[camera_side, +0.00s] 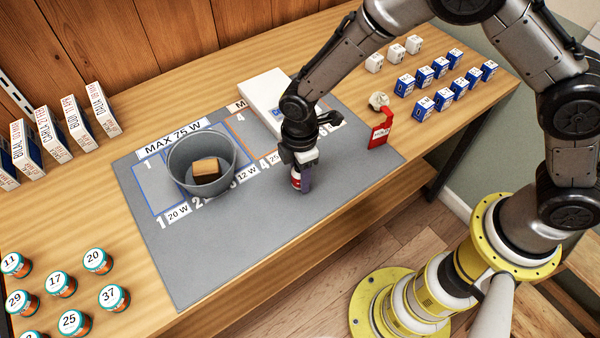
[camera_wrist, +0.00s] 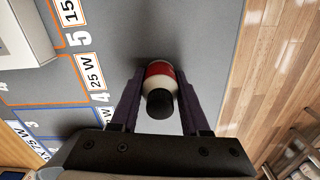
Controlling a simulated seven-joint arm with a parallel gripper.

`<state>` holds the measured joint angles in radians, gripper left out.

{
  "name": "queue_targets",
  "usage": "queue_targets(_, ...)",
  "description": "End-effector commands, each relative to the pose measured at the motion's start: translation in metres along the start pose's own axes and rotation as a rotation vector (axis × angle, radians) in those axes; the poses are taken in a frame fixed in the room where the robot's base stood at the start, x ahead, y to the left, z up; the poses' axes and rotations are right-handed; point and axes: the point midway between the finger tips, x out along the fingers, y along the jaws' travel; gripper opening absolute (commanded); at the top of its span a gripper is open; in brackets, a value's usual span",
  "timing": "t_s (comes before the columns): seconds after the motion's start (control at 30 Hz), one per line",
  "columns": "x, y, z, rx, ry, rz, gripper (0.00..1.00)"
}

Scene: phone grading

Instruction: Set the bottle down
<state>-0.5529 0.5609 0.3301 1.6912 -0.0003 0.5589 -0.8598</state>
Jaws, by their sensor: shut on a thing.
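A small bottle with a dark cap, a cream shoulder and a red band (camera_wrist: 159,88) is between the two fingers of my gripper (camera_wrist: 156,105) in the wrist view. My gripper is shut on it. In the side view my gripper (camera_side: 301,182) points down over the front part of the grey mat (camera_side: 250,218), and the bottle (camera_side: 295,181) shows partly beside a finger. The bottle looks upright. I cannot tell whether its base touches the mat.
A grey bucket (camera_side: 180,165) with a brown block (camera_side: 206,168) inside stands left on the mat. A white box (camera_side: 262,100) lies behind my gripper. A red tag-like holder (camera_side: 380,132) stands to the right. Numbered jars (camera_side: 60,284) stand front left. The mat's front strip is clear.

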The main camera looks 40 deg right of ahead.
Motion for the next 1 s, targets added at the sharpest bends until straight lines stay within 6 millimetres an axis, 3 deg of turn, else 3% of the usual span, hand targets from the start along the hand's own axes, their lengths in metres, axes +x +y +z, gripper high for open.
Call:
queue_targets(0.13, 0.003, 0.0, 0.0, 0.0, -0.001, -0.001, 0.0)
queue_targets(0.17, 0.003, 0.0, 0.0, 0.0, -0.001, -0.001, 0.47)
queue_targets(0.33, 0.003, 0.0, 0.0, 0.0, -0.001, -0.001, 0.76)
queue_targets(0.7, -0.003, 0.0, 0.0, 0.0, 0.001, 0.002, 0.76)
queue_targets(0.87, -0.026, 0.001, -0.001, 0.0, 0.003, 0.004, 0.76)
queue_targets(1.0, -0.055, 0.001, -0.001, 0.0, 0.004, 0.004, 0.76)
